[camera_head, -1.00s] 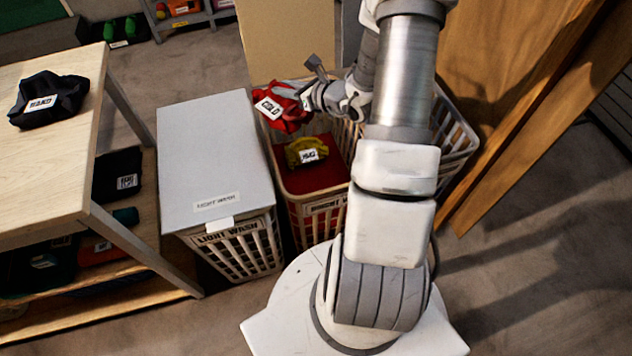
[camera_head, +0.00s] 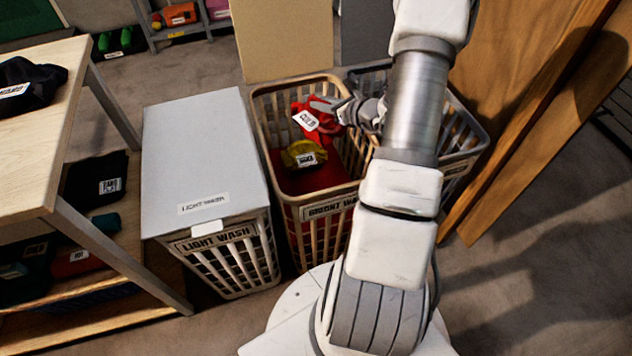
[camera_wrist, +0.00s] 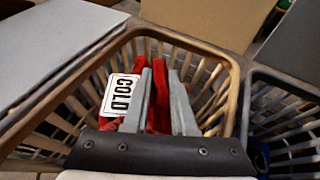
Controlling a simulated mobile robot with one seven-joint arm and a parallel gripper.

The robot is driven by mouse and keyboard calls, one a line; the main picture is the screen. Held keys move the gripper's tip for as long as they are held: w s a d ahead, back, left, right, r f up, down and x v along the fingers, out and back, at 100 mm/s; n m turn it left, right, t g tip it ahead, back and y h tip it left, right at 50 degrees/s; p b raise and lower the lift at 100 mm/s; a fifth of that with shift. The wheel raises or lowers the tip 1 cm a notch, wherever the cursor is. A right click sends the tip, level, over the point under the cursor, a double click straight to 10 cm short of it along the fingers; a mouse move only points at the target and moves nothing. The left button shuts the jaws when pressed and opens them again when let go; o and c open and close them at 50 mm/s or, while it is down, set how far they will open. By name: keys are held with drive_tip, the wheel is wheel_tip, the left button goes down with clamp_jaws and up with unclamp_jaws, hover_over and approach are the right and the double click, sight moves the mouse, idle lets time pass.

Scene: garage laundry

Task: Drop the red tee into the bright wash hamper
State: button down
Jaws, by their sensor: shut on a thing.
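A yellow garment (camera_head: 302,152) lies on red cloth inside the hamper, just below the tee. Whether the tee touches them is unclear.
The light wash hamper (camera_head: 205,165) stands left with its grey lid closed. A third basket (camera_head: 470,135) stands right, partly hidden by my arm. A wooden table (camera_head: 35,150) with a black garment (camera_head: 28,84) is at far left. Wooden boards (camera_head: 530,90) lean at right.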

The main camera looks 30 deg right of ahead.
drive_tip(key=shift+f, duration=0.75)
drive_tip(key=c, duration=0.6)
unclamp_jaws()
drive_tip(key=shift+c, duration=0.2)
drive_tip(key=p+v, duration=0.3)
drive_tip(key=v, duration=1.4)
drive_tip(key=shift+r+p, duration=0.15)
drive_tip(key=shift+p, duration=0.2)
drive_tip(key=shift+s, duration=0.15)
